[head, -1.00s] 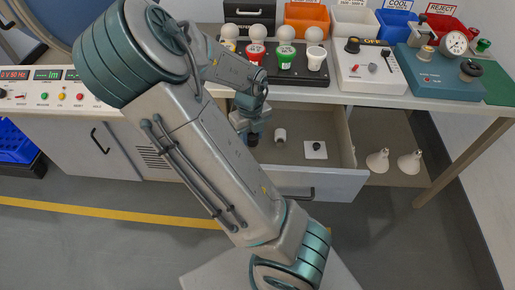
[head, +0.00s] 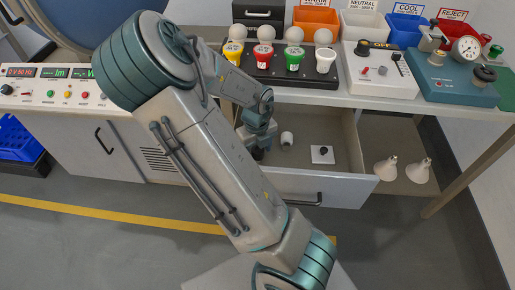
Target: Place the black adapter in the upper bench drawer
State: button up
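The upper bench drawer (head: 318,187) is pulled open below the bench top. Inside it lie a small white cylinder (head: 287,138) and a white square plate with a dark round piece (head: 323,151) on it. My gripper (head: 257,154) is over the left part of the drawer, pointing down, left of the white cylinder. Something dark shows at its tip, but I cannot tell whether it is the fingers or the black adapter. My own arm hides the drawer's left end. I cannot make out the black adapter for certain anywhere.
On the bench top stand a black rack (head: 313,76) with several bulbs in coloured holders, a white tester (head: 382,78) and a teal instrument (head: 450,88). Bins line the back. Two white reflector lamps (head: 386,169) lie on the lower shelf right of the drawer.

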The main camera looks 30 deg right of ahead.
aim_at(257, 149)
jog(key=shift+r, duration=0.1)
notch_tip(257, 149, up, 12)
jog(key=p, duration=0.6)
jog(key=s+a+r+n+t, duration=0.1)
jog(key=s+a+r+n, duration=0.4)
jog(key=n, duration=1.2)
jog(key=s+a+r+n+t, duration=0.1)
jog(key=s+a+r+n, duration=0.5)
jog(key=n, duration=1.2)
jog(key=shift+s+a+r+n, duration=0.25)
jog(key=shift+s+n, duration=0.05)
jog(key=shift+s, duration=0.5)
